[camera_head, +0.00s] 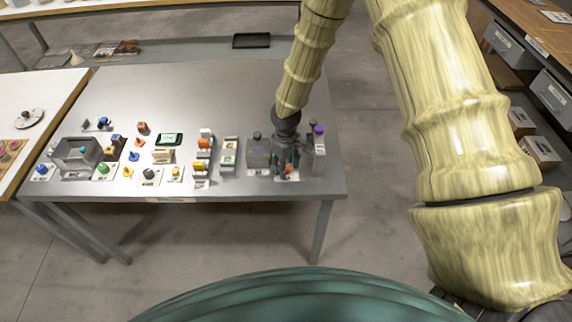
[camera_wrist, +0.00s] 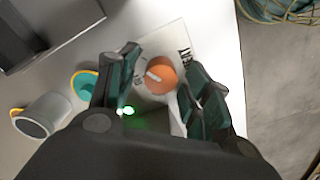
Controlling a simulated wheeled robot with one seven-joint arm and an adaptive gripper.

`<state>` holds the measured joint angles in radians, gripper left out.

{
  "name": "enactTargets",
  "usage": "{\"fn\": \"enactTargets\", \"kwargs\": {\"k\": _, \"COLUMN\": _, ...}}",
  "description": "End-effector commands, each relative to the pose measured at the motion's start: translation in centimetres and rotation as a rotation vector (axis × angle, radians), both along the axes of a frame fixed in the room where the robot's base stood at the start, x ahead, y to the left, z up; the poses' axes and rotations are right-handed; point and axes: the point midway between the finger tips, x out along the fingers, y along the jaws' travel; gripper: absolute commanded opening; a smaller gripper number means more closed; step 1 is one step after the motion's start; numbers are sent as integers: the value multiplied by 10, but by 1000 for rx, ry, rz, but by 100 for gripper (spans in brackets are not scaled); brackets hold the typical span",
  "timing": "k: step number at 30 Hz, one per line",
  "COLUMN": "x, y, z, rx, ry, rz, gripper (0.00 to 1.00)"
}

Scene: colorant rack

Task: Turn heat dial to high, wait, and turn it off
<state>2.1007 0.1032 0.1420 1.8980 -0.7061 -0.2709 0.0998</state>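The heat dial is a round orange knob (camera_wrist: 161,74) on a pale plate in the wrist view. Its white mark points to the left and slightly up in the picture. Dark lettering is beside it, too small to read surely. A green light (camera_wrist: 129,110) glows just below and left of the dial. My gripper (camera_wrist: 160,66) is open, with one green-and-black finger on each side of the dial. The right finger is close to it; I cannot tell whether it touches. In the head view my gripper (camera_head: 287,154) is low over the right end of the table, mostly hiding the dial.
The grey table (camera_head: 215,88) carries several small devices along its front. A grey box (camera_head: 258,152) stands left of my gripper and a purple-topped post (camera_head: 319,146) stands right. In the wrist view, a teal-and-yellow round part (camera_wrist: 84,86) and a grey cylinder (camera_wrist: 42,117) lie left.

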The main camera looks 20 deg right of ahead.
Motion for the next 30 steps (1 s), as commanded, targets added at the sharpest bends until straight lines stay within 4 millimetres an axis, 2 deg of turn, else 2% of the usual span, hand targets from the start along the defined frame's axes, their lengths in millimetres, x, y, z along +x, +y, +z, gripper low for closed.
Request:
{"fn": "enactTargets", "kwargs": {"k": 1, "x": 0, "y": 0, "z": 0, "rx": 0, "ry": 0, "rz": 0, "gripper": 37}}
{"fn": "enactTargets", "kwargs": {"k": 6, "x": 0, "y": 0, "z": 0, "rx": 0, "ry": 0, "rz": 0, "gripper": 6}}
{"fn": "enactTargets", "kwargs": {"k": 17, "x": 0, "y": 0, "z": 0, "rx": 0, "ry": 0, "rz": 42, "gripper": 5}}
{"fn": "enactTargets", "kwargs": {"k": 23, "x": 0, "y": 0, "z": 0, "rx": 0, "ry": 0, "rz": 154, "gripper": 5}}
{"fn": "enactTargets", "kwargs": {"k": 30, "x": 0, "y": 1, "z": 1, "rx": 0, "ry": 0, "rz": 364, "gripper": 5}}
